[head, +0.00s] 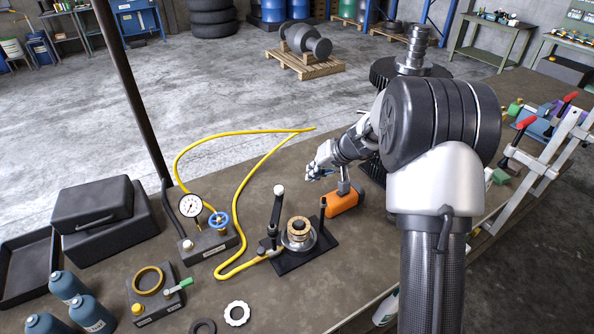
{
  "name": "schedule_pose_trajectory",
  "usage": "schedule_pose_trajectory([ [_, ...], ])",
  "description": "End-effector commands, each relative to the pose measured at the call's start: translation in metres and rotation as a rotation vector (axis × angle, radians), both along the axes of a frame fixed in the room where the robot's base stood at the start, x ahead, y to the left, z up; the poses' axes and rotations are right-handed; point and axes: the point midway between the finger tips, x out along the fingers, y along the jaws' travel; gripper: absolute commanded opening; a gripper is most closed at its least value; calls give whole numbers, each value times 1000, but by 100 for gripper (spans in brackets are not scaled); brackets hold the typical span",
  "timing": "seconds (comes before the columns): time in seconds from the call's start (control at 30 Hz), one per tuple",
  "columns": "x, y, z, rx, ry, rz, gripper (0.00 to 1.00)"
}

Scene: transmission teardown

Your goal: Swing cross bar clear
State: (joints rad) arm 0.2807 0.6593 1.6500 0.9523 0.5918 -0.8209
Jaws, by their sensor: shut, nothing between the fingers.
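A small press fixture (295,268) stands on the bench, with a black base plate and a metal ring stack with a brass-coloured ring (298,227) at its middle. A dark bar with a white ball end (278,198) stands nearly upright at the fixture's left side; I cannot tell for sure whether it is the cross bar. A short dark post (323,213) stands at the right side. No bar lies across the ring stack. My gripper (312,173) is above and behind the fixture, shut and empty, apart from the bar. My arm hides the bench to the right.
An orange block (343,200) with a grey upright sits right of the fixture, close under my wrist. A yellow hose (247,170) loops behind and left. A gauge (190,206) with a blue valve stands left. Blue bottles (92,314) and a black case (105,220) are farther left.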

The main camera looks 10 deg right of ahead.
Motion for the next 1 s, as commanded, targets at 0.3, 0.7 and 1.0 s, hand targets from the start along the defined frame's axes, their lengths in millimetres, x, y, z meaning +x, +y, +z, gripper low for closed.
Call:
schedule_pose_trajectory([
  [0.3,30,22,-51,1,6,4,0],
  [0.7,56,64,-73,0,2,5,0],
  [1.0,58,69,-74,0,2,1,0],
])
